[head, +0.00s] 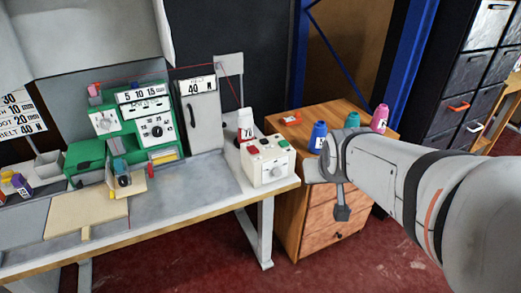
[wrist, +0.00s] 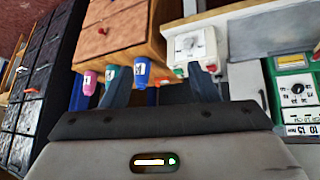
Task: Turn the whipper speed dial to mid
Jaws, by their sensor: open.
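A green machine (head: 128,112) stands at the back of the workbench. Its front has a black round dial (head: 156,130) and a paler dial (head: 104,121). A white control box (head: 267,163) at the bench's right end has another dial (head: 283,143) and coloured buttons on top. I cannot read which dial is the whipper speed one. The wrist view shows the box dial (wrist: 190,43) and the machine's black dial (wrist: 297,88). My gripper (wrist: 160,80) is open and empty, apart from every dial. In the head view it is right of the box, partly hidden by my arm.
A grey upright unit (head: 203,120) stands between the machine and box.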

